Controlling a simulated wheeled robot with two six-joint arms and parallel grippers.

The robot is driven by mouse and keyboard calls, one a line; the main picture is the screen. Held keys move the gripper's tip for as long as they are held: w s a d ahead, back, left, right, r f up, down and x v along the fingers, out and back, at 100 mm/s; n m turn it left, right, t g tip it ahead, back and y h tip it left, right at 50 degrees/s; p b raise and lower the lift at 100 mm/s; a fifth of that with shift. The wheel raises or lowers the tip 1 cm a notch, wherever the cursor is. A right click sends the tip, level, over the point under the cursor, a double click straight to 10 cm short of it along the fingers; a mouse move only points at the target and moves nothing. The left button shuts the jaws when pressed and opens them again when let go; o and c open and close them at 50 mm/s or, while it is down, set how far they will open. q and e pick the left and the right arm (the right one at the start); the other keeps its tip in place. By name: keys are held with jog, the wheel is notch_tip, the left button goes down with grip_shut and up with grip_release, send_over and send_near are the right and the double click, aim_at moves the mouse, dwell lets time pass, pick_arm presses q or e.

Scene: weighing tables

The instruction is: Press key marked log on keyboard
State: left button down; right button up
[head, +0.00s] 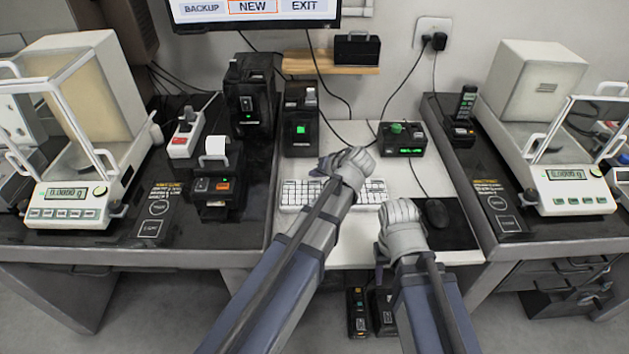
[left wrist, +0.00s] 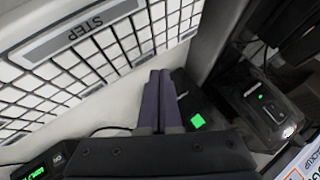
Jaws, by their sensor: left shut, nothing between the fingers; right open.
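The white keyboard (head: 300,196) lies on the middle table, its middle partly covered by my left arm. My left gripper (head: 347,163) is shut and empty at the keyboard's far edge. In the left wrist view its closed fingers (left wrist: 161,75) point past the edge of the keyboard (left wrist: 60,75); I cannot tell whether they touch anything. I cannot make out a key marked log in either view. My right gripper (head: 400,212) is open, right of the keyboard's near side, between it and the mouse.
A black mouse (head: 437,212) lies on a dark mat at right. A black box with a green button (head: 403,140) stands behind the keyboard. A dark device with a green light (head: 300,130) stands back left. Balances (head: 70,200) (head: 570,195) stand on the side tables. A monitor (head: 255,12) hangs above.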

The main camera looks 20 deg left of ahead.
aim_at(317, 187)
pick_arm(q)
jog(key=shift+r+p, duration=2.1)
jog(key=shift+r, duration=0.25)
jog(key=shift+f, duration=0.1)
jog(key=s+d+r+m+g+h+p, duration=0.1)
jog(key=s+d+p, duration=0.4)
jog(key=s, duration=0.6)
jog(key=s+d+r+m+g+h+p, duration=0.2)
jog(key=s+d+m+g+h+p, duration=0.2)
jog(key=s+d, duration=0.3)
jog(key=s+h, duration=0.1)
jog(key=s, duration=0.4)
jog(key=shift+d+r+g+p, duration=0.2)
jog(key=shift+d+g+p, duration=0.05)
jog(key=shift+g+p, duration=0.15)
